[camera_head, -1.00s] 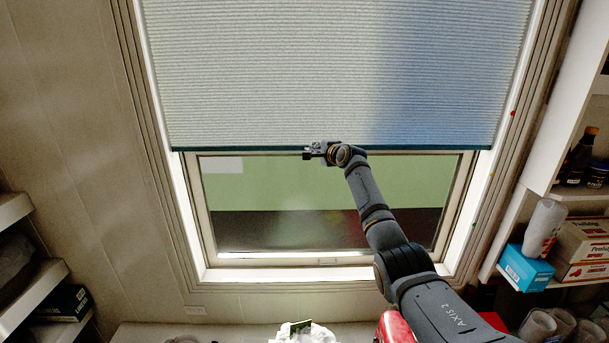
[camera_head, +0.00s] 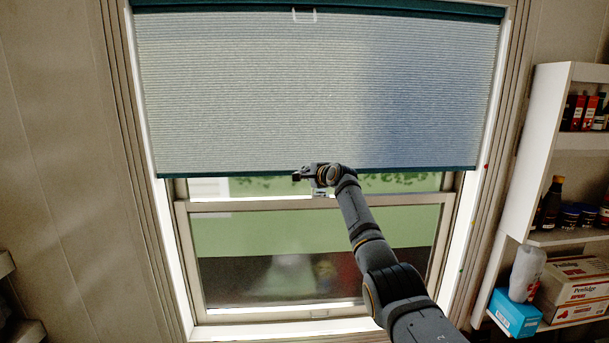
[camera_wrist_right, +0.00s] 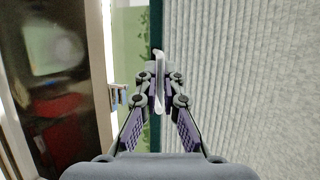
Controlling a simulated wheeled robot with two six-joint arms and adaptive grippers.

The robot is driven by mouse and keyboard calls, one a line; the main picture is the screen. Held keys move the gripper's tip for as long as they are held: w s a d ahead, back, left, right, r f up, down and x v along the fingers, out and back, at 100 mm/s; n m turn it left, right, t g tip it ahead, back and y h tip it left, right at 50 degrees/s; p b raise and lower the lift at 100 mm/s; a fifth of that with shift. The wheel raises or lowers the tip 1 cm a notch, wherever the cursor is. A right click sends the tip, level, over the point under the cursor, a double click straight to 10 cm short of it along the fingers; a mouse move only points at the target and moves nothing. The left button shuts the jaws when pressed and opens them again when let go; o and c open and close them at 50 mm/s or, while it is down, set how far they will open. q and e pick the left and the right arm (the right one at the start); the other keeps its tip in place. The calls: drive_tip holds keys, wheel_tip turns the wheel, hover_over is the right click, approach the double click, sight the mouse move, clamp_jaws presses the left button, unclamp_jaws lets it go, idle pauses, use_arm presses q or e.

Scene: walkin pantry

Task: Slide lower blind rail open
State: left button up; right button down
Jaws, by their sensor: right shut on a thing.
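The pleated blind (camera_head: 310,90) hangs over the upper part of the window. Its lower rail (camera_head: 235,175) is a thin dark teal bar, with the window uncovered below it. My right gripper (camera_head: 304,175) is at the middle of this rail. In the right wrist view, my right gripper (camera_wrist_right: 160,85) is shut on a pale handle (camera_wrist_right: 158,62) beside the teal lower rail (camera_wrist_right: 154,118). The upper teal rail (camera_head: 420,9) shows at the top of the window, with a small handle (camera_head: 304,15) on it. My left gripper is not in view.
The window sash (camera_head: 320,202) and its glass show below the blind. Shelves at the right hold bottles, a blue box (camera_head: 515,312) and a white and red box (camera_head: 572,290). Shelf edges (camera_head: 15,300) stand at the lower left. The space before the window is otherwise clear.

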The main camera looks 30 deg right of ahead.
drive_tip(key=c, duration=1.5)
unclamp_jaws()
drive_tip(key=v, duration=1.2)
